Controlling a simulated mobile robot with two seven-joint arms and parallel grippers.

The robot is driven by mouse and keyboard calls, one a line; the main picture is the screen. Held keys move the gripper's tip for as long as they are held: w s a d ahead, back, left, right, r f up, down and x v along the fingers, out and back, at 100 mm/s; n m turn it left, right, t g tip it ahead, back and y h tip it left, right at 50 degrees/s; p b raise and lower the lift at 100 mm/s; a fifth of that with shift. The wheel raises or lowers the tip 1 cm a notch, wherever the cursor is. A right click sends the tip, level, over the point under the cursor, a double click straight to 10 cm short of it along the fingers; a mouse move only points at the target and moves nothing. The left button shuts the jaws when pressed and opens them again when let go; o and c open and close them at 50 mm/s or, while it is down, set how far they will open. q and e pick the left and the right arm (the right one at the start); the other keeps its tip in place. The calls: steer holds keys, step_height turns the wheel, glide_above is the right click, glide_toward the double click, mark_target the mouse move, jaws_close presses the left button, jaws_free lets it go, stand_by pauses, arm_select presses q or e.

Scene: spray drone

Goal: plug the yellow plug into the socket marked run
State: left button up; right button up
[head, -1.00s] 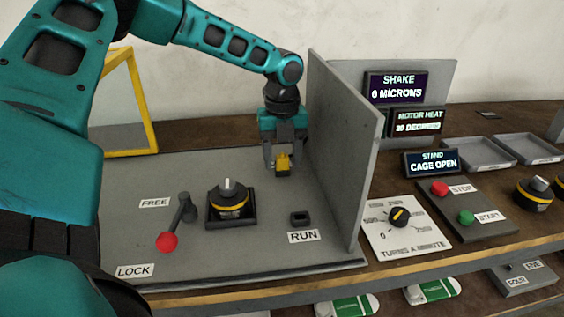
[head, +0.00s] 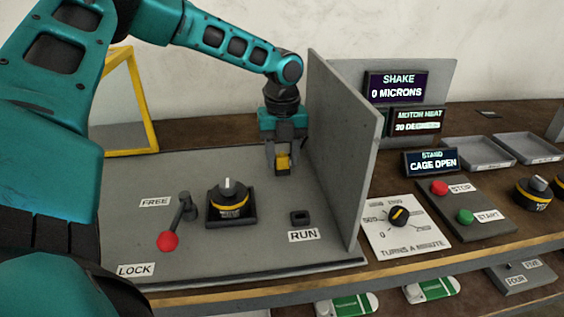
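My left gripper (head: 283,168) is shut on the yellow plug (head: 283,161), just above or at the grey board, behind the run socket. I cannot tell whether the plug touches the board. The plug and socket are apart. My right gripper is not in view.
A grey upright panel (head: 345,150) stands close to the right of the gripper. A black motor with a yellow band (head: 229,203) sits left of the socket. A red-knobbed lever (head: 168,241) stands near "LOCK". A yellow frame (head: 146,105) is at the back left.

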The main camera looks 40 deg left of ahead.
mark_target(282, 155)
arm_select(q)
jaws_close()
steer(key=shift+r, duration=0.15)
steer(key=shift+r+p, duration=2.7)
steer(key=shift+r, duration=0.15)
